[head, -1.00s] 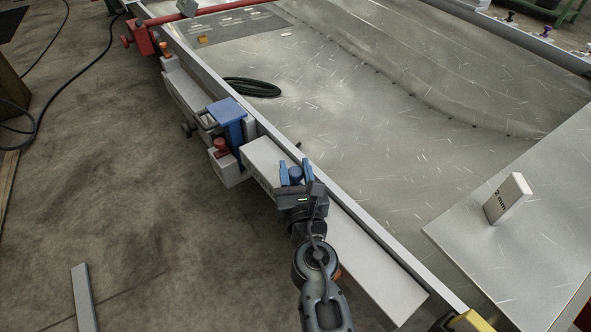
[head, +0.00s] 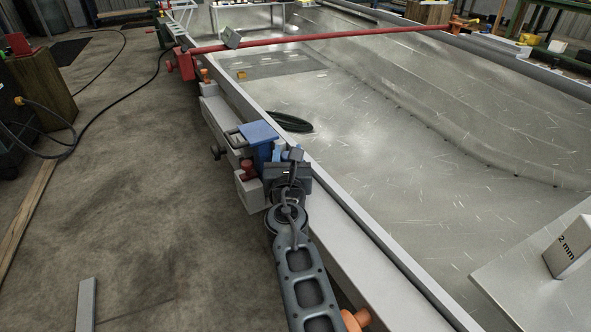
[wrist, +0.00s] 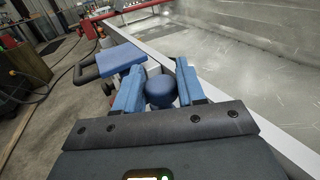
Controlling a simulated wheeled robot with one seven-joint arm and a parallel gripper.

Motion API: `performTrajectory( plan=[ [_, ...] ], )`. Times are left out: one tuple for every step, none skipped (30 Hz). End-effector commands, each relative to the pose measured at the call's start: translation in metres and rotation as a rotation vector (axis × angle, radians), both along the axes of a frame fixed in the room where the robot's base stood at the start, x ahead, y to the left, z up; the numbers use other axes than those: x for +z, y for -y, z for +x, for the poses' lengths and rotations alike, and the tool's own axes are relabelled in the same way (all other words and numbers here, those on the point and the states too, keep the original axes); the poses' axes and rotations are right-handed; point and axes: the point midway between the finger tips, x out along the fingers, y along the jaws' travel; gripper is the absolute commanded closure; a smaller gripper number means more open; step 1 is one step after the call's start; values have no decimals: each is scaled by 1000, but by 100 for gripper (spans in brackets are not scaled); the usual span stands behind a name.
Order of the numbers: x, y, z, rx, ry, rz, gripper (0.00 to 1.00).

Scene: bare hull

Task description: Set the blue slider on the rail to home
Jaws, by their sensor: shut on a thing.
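The blue slider shows as a round blue knob (wrist: 160,92) between my two blue fingers in the wrist view. My gripper (wrist: 159,85) is shut on this knob, one finger on each side. In the head view my gripper (head: 286,157) is over the rail along the hull's near edge, and its body hides the knob and most of what lies under it. A blue block with a flat top plate (head: 258,132) and a dark handle is just beyond my fingers. The same plate (wrist: 120,58) shows close past the left finger. I see no home mark.
A red knob (head: 247,170) on a grey block stands just left of my gripper. A red bar (head: 330,38) crosses the hull farther off. A black coil (head: 290,122) lies inside the hull. The grey ledge (head: 372,265) on the near side is clear.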

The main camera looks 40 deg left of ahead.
Motion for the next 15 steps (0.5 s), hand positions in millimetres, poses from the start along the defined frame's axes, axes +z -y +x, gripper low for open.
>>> performTrajectory(
  plan=[
    [-1, -2, 1, -1, 1, -1, 100],
    [-1, -3, 1, -1, 0, 0, 100],
    [0, -3, 1, 0, -1, -1, 100],
    [0, -3, 1, 0, -1, -1, 100],
    [0, -4, 1, 0, -1, -1, 100],
    [0, -4, 1, 0, -1, -1, 100],
    [0, -4, 1, 0, -1, -1, 100],
    [0, -4, 1, 1, -1, -1, 100],
    [0, -4, 1, 1, -1, -1, 100],
    [0, -4, 1, 1, 0, 0, 100],
    [1, -4, 1, 1, 0, 0, 100],
    [1, -4, 1, 2, 0, 0, 100],
    [1, -4, 1, 2, 0, 0, 59],
    [1, -4, 1, 2, -1, 1, 56],
    [1, -4, 1, 2, 0, 0, 52]
  ],
)
